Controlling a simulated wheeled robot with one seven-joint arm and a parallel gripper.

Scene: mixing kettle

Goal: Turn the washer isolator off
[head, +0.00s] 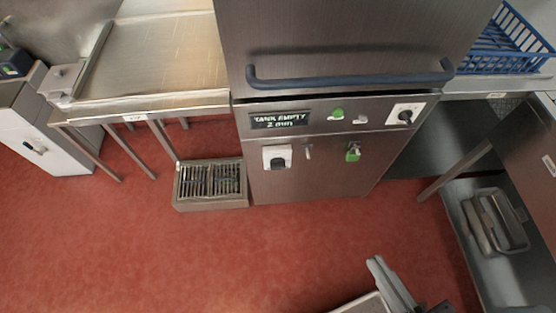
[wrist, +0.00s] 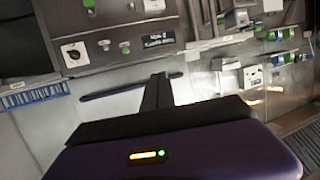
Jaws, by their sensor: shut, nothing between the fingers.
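The washer (head: 310,175) is a steel cabinet in the middle of the head view. Its panel has a black rotary knob on a white plate (head: 405,114) at the upper right. A second white rotary switch (head: 277,158) sits lower left, beside a small lever (head: 308,152) and a green padlock-like tag (head: 353,152). I cannot read which switch is labelled isolator. In the wrist view the washer appears upside down, with the upper rotary knob (wrist: 73,54) at left and the lower white switch (wrist: 154,5) at the top edge. My gripper (wrist: 158,78) is shut and empty, apart from the panel.
A dark bar handle (head: 350,78) crosses the washer front above the panel. A floor drain box (head: 210,185) lies left of the washer. A steel table (head: 160,60) stands left and a blue rack (head: 505,45) right.

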